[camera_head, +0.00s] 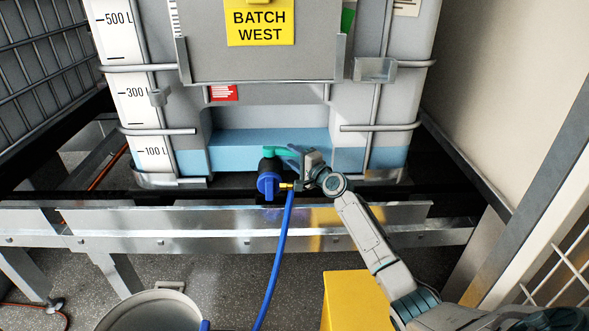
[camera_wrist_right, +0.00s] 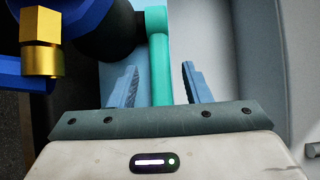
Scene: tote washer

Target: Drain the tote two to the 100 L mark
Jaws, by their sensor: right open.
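The tote (camera_head: 270,120) stands on a metal frame, with a yellow BATCH WEST sign (camera_head: 259,20) on its front. Its white scale strip (camera_head: 135,95) shows 500, 300 and 100 L. The blue liquid (camera_head: 375,160) has its top edge close to the 100 L mark; I cannot tell exactly how it compares. The valve has a teal handle (camera_head: 278,150), a blue cap (camera_head: 267,185) and a brass fitting (camera_head: 286,186). My right gripper (camera_head: 298,153) is open, its fingers on either side of the teal handle in the right wrist view (camera_wrist_right: 160,72). My left gripper is out of view.
A blue hose (camera_head: 274,260) hangs down from the brass fitting. A round bin (camera_head: 150,308) stands on the floor at lower left. A yellow block (camera_head: 350,300) stands beside my right arm. The metal rail (camera_head: 150,230) runs across below the valve.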

